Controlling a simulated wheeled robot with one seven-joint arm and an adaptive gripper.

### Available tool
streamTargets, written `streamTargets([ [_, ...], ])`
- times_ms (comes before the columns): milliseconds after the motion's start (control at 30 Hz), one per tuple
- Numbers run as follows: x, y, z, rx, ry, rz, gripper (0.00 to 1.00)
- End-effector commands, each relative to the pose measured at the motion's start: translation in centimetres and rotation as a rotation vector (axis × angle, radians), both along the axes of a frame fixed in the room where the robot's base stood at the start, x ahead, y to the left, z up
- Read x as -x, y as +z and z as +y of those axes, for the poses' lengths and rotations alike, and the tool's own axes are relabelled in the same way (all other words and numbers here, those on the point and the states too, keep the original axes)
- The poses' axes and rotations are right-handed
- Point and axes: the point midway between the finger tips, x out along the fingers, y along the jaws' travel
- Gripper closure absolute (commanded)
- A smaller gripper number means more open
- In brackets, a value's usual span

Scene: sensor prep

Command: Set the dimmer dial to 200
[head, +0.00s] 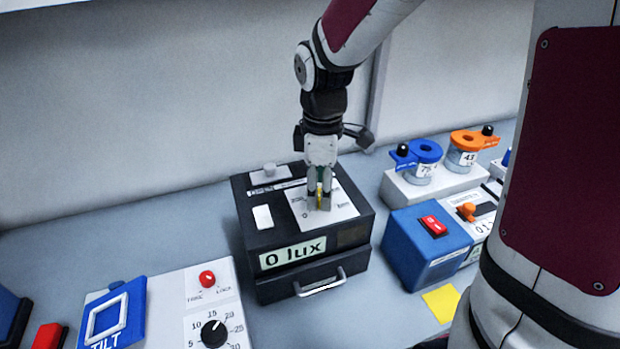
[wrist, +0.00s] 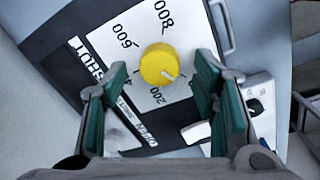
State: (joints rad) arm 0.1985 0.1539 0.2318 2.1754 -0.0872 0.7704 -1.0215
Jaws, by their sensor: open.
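The yellow dimmer dial (wrist: 161,62) sits on a white scale card (wrist: 110,38) on top of a black box (head: 247,218). In the wrist view 200, 600 and 800 can be read around it; other marks are partly hidden. A mark on the dial faces lower right, to the right of the 200 label. In the head view the dial (head: 319,188) is mostly hidden by the fingers. The box's display (head: 293,253) reads 0 lux. My gripper (head: 320,197) points down over the dial, open, with one finger on each side. I cannot tell whether they touch it.
The box top has a grey knob (head: 270,169) and white switch (head: 263,217). A drawer handle (head: 320,284) juts from its front. A blue box (head: 425,248) with a red switch stands right. A control panel with a black knob (head: 214,333) stands front left.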

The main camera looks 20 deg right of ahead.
Motion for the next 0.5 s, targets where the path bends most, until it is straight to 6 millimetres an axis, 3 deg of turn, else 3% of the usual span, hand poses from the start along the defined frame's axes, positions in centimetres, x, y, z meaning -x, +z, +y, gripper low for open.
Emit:
streamTargets([
  [200,0.0,-1.47,-0.04,0.0,0.0,0.001,0.46],
  [467,-0.03,-1.56,-0.04,0.0,0.0,0.0,0.46],
  [500,-0.03,-1.56,-0.04,0.0,0.0,0.0,0.51],
])
